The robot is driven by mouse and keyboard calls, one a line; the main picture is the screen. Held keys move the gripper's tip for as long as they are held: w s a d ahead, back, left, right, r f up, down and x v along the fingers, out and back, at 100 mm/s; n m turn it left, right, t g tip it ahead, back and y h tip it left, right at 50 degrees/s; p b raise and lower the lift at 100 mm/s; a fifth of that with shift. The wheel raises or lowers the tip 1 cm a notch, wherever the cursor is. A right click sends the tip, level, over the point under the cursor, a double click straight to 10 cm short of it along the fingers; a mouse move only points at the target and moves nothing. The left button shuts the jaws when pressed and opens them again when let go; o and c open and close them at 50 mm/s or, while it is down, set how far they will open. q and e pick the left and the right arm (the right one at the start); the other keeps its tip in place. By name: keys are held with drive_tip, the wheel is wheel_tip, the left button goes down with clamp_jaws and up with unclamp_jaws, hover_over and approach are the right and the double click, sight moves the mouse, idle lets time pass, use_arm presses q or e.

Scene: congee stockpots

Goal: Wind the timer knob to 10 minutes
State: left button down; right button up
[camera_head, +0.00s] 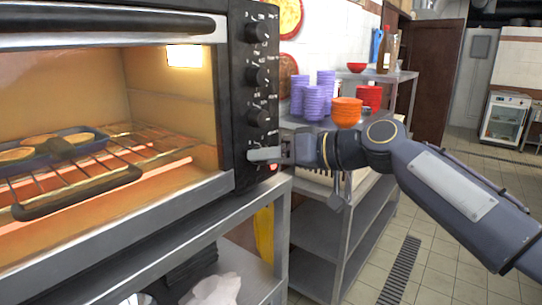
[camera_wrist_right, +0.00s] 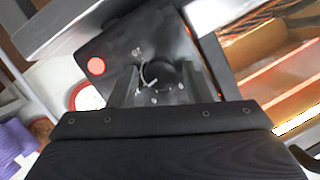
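The toaster oven's black control panel (camera_head: 241,95) carries a column of knobs in the head view. My right gripper (camera_head: 268,154) reaches in from the right at the panel's lowest part and hides the knob there. In the right wrist view the dark timer knob (camera_wrist_right: 165,76) sits between the two fingers of my right gripper (camera_wrist_right: 160,84), with white dial marks and a number beside it. The fingers stand apart on either side of it, with some panel visible between finger and knob. Where the knob points is not clear. My left gripper is out of view.
The lit oven (camera_head: 195,120) holds a wire rack (camera_head: 110,160) with a dark baking tray (camera_head: 55,147) of food. Purple cups (camera_head: 314,103) and orange bowls (camera_head: 346,112) stand on a metal shelf behind my right arm. A red round light (camera_wrist_right: 96,65) is near the knob.

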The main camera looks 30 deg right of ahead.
drive_tip(key=shift+o, duration=0.6)
drive_tip(key=shift+r, duration=0.1)
drive_tip(key=v, duration=0.7)
drive_tip(key=shift+s+d, duration=0.25)
drive_tip(key=shift+s, duration=0.05)
drive_tip(key=s+a+f+m+g+h+p, duration=0.1)
drive_tip(key=s+a+f+g+p, duration=0.1)
drive_tip(key=s+f, duration=0.3)
drive_tip(key=s+a+f+m+g+h+p, duration=0.1)
drive_tip(key=s+a+f, duration=0.4)
drive_tip(key=f, duration=0.7)
drive_tip(key=s+a+f+m+g+h+p, duration=0.1)
drive_tip(key=s+a+f+g+h+p, duration=0.1)
drive_tip(key=f, duration=0.6)
drive_tip(key=s+a+g+p, duration=0.1)
drive_tip(key=s+a+g, duration=0.1)
drive_tip(key=s, duration=0.1)
drive_tip(key=shift+s+a+f+p, duration=0.25)
drive_tip(key=shift+s+p, duration=0.1)
drive_tip(key=shift+s, duration=0.05)
